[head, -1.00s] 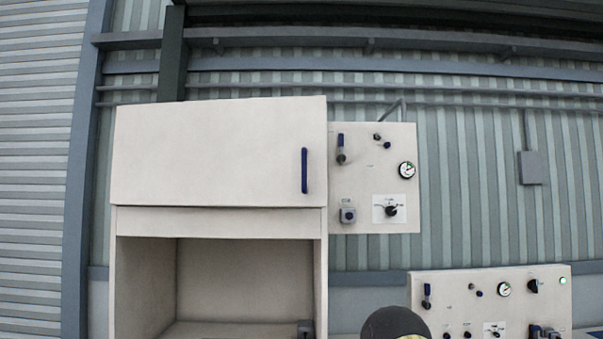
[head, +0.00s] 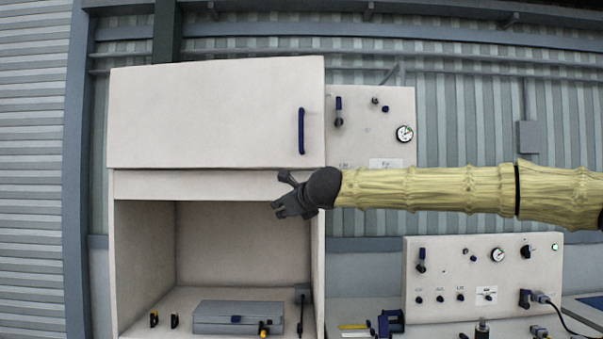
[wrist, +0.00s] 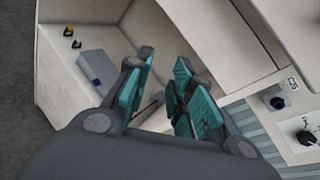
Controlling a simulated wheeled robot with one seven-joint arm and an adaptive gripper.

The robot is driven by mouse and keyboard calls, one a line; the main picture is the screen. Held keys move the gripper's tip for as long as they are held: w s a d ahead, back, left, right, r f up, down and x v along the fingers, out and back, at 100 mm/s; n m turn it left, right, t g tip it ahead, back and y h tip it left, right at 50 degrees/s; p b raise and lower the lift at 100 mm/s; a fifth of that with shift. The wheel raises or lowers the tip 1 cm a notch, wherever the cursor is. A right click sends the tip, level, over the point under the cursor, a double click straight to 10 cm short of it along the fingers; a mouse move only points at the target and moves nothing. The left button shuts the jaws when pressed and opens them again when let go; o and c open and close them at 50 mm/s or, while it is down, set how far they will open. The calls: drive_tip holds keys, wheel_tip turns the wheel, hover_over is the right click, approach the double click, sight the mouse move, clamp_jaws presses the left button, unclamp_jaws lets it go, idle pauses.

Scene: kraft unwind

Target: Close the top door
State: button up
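The top door (head: 215,115) is a wide off-white panel on the upper part of the cabinet, with a dark blue vertical handle (head: 301,130) near its right edge. It looks flush or nearly so; I cannot tell whether a small gap stands. My gripper (head: 280,197) is below the handle, in front of the rail under the door, near the cabinet's right side. In the wrist view my gripper (wrist: 160,101) has its teal-padded fingers apart, with nothing held between them. I see no contact with the door.
Below the door is an open compartment (head: 140,255) holding a grey case (head: 238,317) and small black-and-yellow items. A control panel (head: 368,110) with gauge and levers adjoins the cabinet's right side. Another panel (head: 460,270) stands on the bench at the lower right.

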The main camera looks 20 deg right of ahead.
sight(303, 129)
drive_tip(key=s+d+r+m+t+y, duration=0.15)
drive_tip(key=s+d+r, duration=0.25)
drive_tip(key=r, duration=0.7)
drive_tip(key=s+d+r+m+t, duration=0.1)
drive_tip(key=s+d+r+m, duration=0.25)
drive_tip(key=r, duration=0.65)
drive_tip(key=p+x, duration=0.1)
drive_tip(key=x, duration=0.2)
drive_tip(key=p+x, duration=0.1)
drive_tip(key=x, duration=0.3)
drive_tip(key=p+x, duration=0.1)
drive_tip(key=x, duration=0.3)
drive_tip(key=shift+d, duration=0.3)
clamp_jaws()
